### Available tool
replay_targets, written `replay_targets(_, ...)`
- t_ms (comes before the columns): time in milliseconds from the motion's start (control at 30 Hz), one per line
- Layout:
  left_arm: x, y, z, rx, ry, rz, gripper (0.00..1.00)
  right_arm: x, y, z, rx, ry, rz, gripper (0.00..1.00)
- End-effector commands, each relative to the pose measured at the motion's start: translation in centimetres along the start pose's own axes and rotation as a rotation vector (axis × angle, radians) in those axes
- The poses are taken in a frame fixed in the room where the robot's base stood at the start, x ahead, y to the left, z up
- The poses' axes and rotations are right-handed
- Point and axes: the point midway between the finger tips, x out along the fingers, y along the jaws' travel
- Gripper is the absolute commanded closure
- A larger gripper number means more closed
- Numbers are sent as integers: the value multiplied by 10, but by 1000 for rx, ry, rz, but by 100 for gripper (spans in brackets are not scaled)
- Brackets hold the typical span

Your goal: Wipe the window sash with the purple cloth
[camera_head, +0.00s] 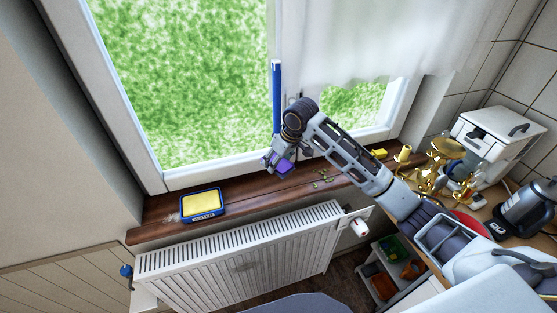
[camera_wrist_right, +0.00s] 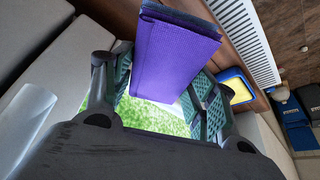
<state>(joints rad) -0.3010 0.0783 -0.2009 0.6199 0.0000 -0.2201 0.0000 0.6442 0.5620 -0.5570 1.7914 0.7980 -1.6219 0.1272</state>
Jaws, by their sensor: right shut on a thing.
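My right gripper (camera_head: 282,160) is in front of the lower part of the window, above the wooden sill. It is shut on the folded purple cloth (camera_head: 284,165). In the right wrist view the cloth (camera_wrist_right: 178,48) sits between the two fingers of the right gripper (camera_wrist_right: 160,85) and extends beyond them. The white window sash (camera_head: 215,173) frames the green-filled pane. I cannot tell whether the cloth touches the sash. My left gripper is not in view.
A yellow sponge in a blue tray (camera_head: 201,205) lies on the wooden sill (camera_head: 160,210). A blue upright bar (camera_head: 277,95) stands by the window just behind my gripper. Small green bits and a yellow block (camera_head: 379,153) lie on the sill's right. A white radiator (camera_head: 240,255) is below.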

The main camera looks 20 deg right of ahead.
Motion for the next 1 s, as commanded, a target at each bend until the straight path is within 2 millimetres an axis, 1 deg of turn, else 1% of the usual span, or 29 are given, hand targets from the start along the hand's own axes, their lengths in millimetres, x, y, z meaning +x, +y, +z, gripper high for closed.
replay_targets(200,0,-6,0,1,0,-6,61,0,0,0,0,0,1,62)
replay_targets(467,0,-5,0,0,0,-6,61,6,0,2,0,0,2,62)
replay_targets(1000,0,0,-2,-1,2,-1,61,39,0,16,0,-2,1,62)
